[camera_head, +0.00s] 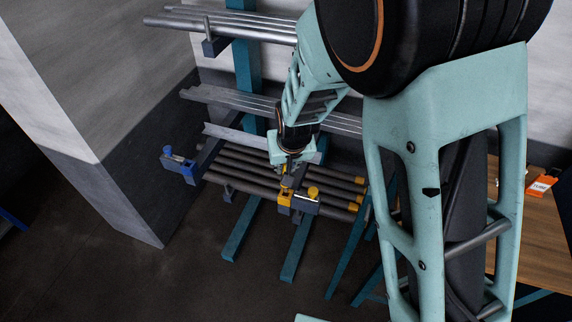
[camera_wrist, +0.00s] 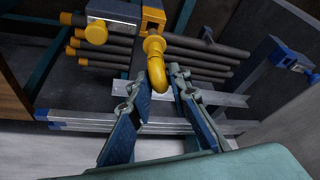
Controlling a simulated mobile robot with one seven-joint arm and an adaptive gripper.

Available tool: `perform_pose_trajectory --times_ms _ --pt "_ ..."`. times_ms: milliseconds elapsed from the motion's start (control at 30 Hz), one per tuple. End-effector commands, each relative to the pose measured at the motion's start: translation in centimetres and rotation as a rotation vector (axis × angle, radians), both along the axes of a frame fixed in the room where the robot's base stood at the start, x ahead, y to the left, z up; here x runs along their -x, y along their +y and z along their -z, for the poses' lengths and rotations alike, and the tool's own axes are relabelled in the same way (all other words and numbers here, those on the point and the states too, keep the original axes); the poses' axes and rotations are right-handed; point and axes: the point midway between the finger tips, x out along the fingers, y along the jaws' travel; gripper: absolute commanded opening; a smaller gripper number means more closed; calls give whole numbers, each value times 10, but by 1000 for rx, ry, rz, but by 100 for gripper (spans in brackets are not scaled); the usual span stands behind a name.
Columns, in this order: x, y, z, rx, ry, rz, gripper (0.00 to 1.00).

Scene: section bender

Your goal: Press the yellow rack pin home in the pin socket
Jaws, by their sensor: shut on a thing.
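In the head view my gripper (camera_head: 288,172) points down just above the yellow socket block (camera_head: 284,198) at the front of the rack arm, and the pin is mostly hidden there.
A grey block with a yellow knob (camera_head: 313,191) sits beside the socket. Several dark pipes with yellow ends (camera_head: 240,168) lie on the rack behind. A blue fitting (camera_head: 180,163) projects at the left. An orange-tagged item (camera_head: 541,185) lies on a wooden table at right.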

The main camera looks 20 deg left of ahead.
Motion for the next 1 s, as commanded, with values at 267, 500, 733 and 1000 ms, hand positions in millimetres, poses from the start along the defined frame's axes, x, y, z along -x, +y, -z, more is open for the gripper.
perform_pose_trajectory --times_ms 267,500,733,1000 --pt "0 0 0 0 -1 0 0" --pt "0 0 6 -1 -1 1 0" --pt "0 0 12 -1 -1 1 0" --pt "0 0 19 -1 -1 1 0"
